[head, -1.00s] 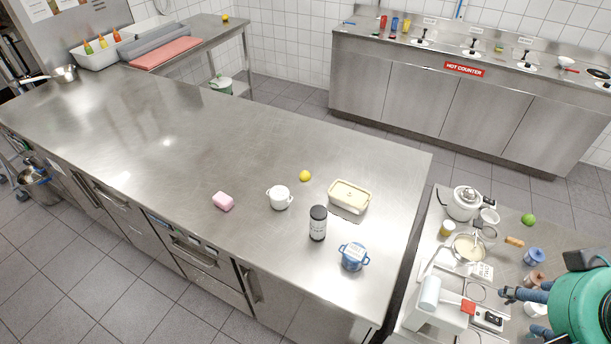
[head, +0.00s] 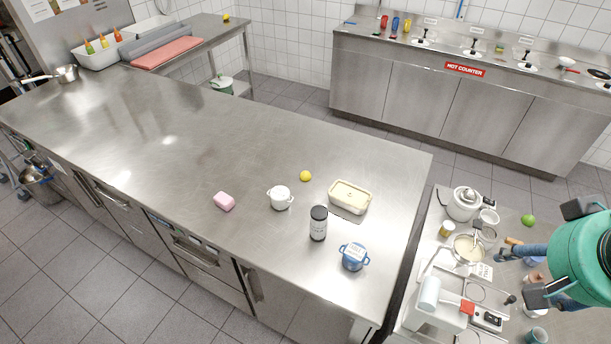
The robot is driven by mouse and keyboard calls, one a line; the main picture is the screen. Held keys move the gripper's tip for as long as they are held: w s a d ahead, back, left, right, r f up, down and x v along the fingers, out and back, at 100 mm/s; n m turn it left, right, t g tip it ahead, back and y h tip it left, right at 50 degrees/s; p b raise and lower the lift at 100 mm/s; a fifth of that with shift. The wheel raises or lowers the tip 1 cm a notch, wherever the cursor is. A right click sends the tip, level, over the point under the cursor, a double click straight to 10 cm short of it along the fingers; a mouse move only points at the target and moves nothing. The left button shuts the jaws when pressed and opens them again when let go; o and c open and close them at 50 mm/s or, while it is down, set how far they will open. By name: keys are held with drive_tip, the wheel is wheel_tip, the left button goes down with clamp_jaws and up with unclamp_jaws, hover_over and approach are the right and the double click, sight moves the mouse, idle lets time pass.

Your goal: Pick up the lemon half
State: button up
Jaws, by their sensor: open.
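A small round yellow piece (head: 305,176), which looks like the lemon half, lies on the long steel counter (head: 140,150) in the head view. It is behind a white lidded pot (head: 280,198) and left of a cream rectangular dish (head: 350,196). Its cut face cannot be made out. My gripper (head: 520,278) is at the lower right, over the side counter, far from the yellow piece. Its dark-tipped fingers are apart and it appears empty. My teal arm hides part of it.
The side counter (head: 408,318) is crowded, with a lime (head: 528,220). Another small yellow item (head: 226,17) lies on the back table. The long counter's left part is mostly clear.

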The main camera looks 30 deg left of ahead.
drive_tip(key=w+a+r+g+p, duration=0.1)
drive_tip(key=w+a+r+p, duration=0.1)
drive_tip(key=w+a, duration=0.9)
drive_tip(key=w+a+r+g+p, duration=0.15)
drive_tip(key=w+a, duration=0.55)
drive_tip(key=w, duration=0.8)
drive_tip(key=w+a+f+p, duration=0.1)
drive_tip(key=w+a+f, duration=0.15)
drive_tip(key=a, duration=0.25)
drive_tip(key=w+a+f+g, duration=0.1)
drive_tip(key=w+a+f, duration=0.1)
drive_tip(key=w+a, duration=0.3)
drive_tip(key=w+a+f+p, duration=0.1)
drive_tip(key=w+a+f, duration=0.2)
drive_tip(key=a, duration=0.3)
drive_tip(key=w+a+f+g+p, duration=0.1)
drive_tip(key=w+a+f+p, duration=0.1)
drive_tip(key=a+f, duration=2.1)
drive_tip(key=a, duration=0.3)
drive_tip(key=shift+g, duration=0.35)
hover_over(305, 172)
drive_tip(key=shift+s+f, duration=0.1)
drive_tip(key=shift+f, duration=4.1)
